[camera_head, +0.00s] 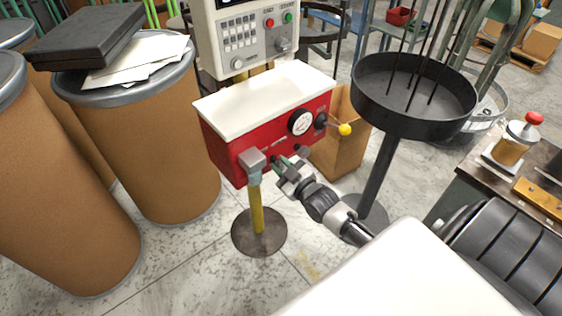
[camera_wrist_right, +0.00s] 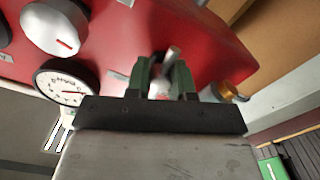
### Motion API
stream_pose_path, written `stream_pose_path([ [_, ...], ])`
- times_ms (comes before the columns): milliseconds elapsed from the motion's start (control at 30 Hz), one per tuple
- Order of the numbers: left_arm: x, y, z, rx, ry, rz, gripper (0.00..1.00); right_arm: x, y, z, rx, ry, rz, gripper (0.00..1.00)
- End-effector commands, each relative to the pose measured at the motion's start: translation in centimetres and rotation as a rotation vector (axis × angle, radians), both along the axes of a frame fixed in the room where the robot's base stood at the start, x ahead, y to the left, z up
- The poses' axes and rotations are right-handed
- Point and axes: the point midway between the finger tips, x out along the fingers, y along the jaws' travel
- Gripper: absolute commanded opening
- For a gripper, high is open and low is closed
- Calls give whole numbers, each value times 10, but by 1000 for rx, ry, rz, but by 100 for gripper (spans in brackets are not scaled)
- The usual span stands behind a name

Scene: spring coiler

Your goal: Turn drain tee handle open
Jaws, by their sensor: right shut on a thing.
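The drain tee handle shows in the right wrist view as a small grey metal lever (camera_wrist_right: 170,60) between the green fingers of my right gripper (camera_wrist_right: 166,82). The fingers are shut on it, close against the red panel (camera_wrist_right: 205,35). In the head view, my right gripper (camera_head: 281,163) is at the lower front of the red machine box (camera_head: 225,155), where the fingers and gripper body hide most of the handle. A brass fitting (camera_wrist_right: 232,91) sits just right of the fingers in the wrist view. My left gripper is not in view.
A pressure gauge (camera_head: 301,122) and a yellow-ball lever (camera_head: 345,129) are on the box's front, right of my gripper. A grey block (camera_head: 252,160) juts out close to its left. A black round pan (camera_head: 412,92) stands right, and brown drums (camera_head: 145,140) stand left.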

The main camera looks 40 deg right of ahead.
Motion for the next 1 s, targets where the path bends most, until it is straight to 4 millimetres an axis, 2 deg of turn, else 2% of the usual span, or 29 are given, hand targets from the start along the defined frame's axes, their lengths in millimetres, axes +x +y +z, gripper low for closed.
stream_pose_path([
  [200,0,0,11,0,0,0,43,-1,1,-1,206,24,1,0],
  [600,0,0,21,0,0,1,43,-1,2,-3,574,55,1,0],
  [1000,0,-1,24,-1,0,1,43,-2,3,-3,824,74,0,0],
])
